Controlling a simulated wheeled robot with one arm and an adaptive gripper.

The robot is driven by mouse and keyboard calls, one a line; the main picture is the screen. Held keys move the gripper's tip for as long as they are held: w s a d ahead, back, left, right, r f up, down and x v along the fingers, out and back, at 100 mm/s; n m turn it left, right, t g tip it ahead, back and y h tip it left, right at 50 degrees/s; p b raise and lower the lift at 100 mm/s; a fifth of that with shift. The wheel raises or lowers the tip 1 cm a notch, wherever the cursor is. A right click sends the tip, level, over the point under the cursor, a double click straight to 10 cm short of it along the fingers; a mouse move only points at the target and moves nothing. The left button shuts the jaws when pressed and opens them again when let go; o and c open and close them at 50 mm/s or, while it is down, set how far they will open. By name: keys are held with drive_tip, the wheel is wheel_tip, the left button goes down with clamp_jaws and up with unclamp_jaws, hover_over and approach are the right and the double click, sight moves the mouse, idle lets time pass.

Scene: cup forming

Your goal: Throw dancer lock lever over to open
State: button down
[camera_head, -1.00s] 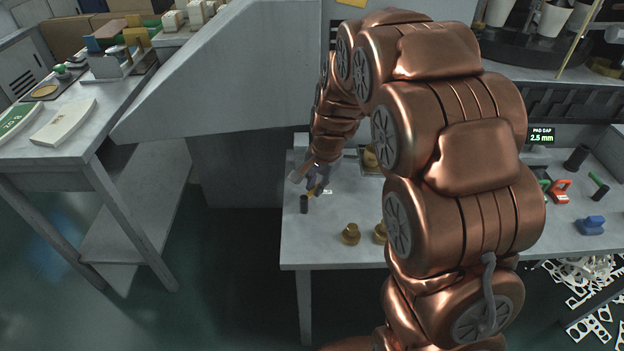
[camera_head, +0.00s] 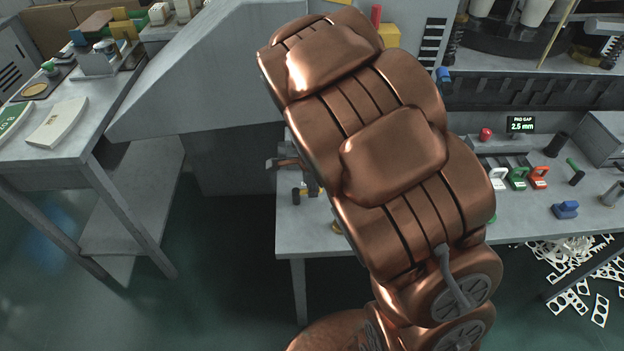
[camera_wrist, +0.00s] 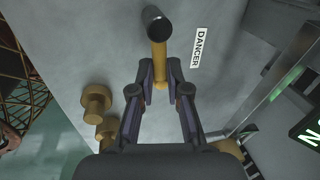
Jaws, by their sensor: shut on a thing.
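The dancer lock lever shows in the wrist view as a yellow shaft (camera_wrist: 158,50) with a dark round knob (camera_wrist: 155,22) at its end. A white DANCER label (camera_wrist: 199,48) is on the grey surface to its right. My gripper (camera_wrist: 159,77) is shut on the yellow shaft near its lower end, one finger on each side. In the head view the dark knob (camera_head: 297,196) shows at the left end of the table. My arm covers most of my gripper and the shaft there. I cannot tell the lever's lock state.
Brass stepped pieces (camera_wrist: 97,99) stand left of my gripper in the wrist view. A display (camera_head: 521,125) reads PAD GAP 2.5 mm. Cut scrap lies below.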

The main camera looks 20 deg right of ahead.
drive_tip(key=shift+s+a+m, duration=0.1)
drive_tip(key=shift+s+m, duration=0.1)
drive_tip(key=shift+m, duration=0.3)
drive_tip(key=c, duration=1.2)
unclamp_jaws()
drive_tip(key=shift+o, duration=0.2)
drive_tip(key=shift+r, duration=0.1)
wheel_tip(320, 180, up, 12)
drive_tip(key=s, duration=0.2)
drive_tip(key=shift+a+f, duration=0.2)
drive_tip(key=shift+a, duration=0.2)
drive_tip(key=shift+s, duration=0.15)
drive_tip(key=s+a+r+n+g+p, duration=0.1)
drive_tip(key=s+r+n+g+p, duration=0.1)
drive_tip(key=s+n, duration=0.9)
drive_tip(key=s+a+r+n+g+p, duration=0.1)
drive_tip(key=s+r+n+p, duration=0.3)
drive_tip(key=s, duration=1.2)
wheel_tip(320, 180, up, 3)
drive_tip(key=n+g, duration=0.1)
drive_tip(key=n, duration=0.5)
drive_tip(key=shift+s+n+y, duration=0.15)
drive_tip(key=shift+n+y, duration=0.15)
drive_tip(key=shift+n, duration=0.1)
